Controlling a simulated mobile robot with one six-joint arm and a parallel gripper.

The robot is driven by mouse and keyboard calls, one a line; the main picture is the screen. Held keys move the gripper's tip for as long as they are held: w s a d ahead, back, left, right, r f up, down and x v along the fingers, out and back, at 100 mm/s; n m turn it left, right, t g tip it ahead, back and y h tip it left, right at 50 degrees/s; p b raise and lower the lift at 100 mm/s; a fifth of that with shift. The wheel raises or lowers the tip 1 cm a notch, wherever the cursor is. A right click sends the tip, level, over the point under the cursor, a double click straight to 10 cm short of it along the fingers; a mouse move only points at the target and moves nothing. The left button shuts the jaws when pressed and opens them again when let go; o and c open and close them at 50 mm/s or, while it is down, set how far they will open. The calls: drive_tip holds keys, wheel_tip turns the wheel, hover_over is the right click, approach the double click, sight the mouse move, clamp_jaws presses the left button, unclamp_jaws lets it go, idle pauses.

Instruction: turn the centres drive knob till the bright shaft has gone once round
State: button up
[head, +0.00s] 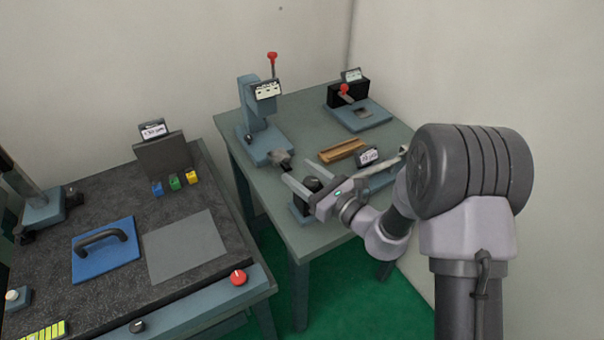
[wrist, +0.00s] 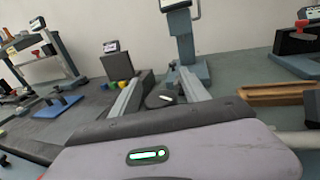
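My gripper (head: 300,182) is over the front of the green-grey table. In the wrist view its two pale fingers (wrist: 158,84) are spread apart. A black knob (wrist: 162,99) with a white mark shows between them, with a gap on each side, so I see no grip on it. In the head view the dark knob (head: 312,184) is partly hidden by the gripper. The bright shaft (head: 387,167) lies behind my wrist, partly covered by my arm. Part of a pale rod, likely the shaft, shows at the right edge of the wrist view (wrist: 298,141).
A wooden V-shaped block (head: 342,151) and a small label sign (head: 368,157) stand close behind. A grey press with a red-knobbed lever (head: 262,140) and a black device (head: 350,100) stand farther back. A dark bench (head: 120,240) is at the left.

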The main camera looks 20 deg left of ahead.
drive_tip(key=p+v, duration=0.2)
drive_tip(key=v, duration=1.5)
drive_tip(key=shift+s+d, duration=0.15)
drive_tip(key=shift+d, duration=0.05)
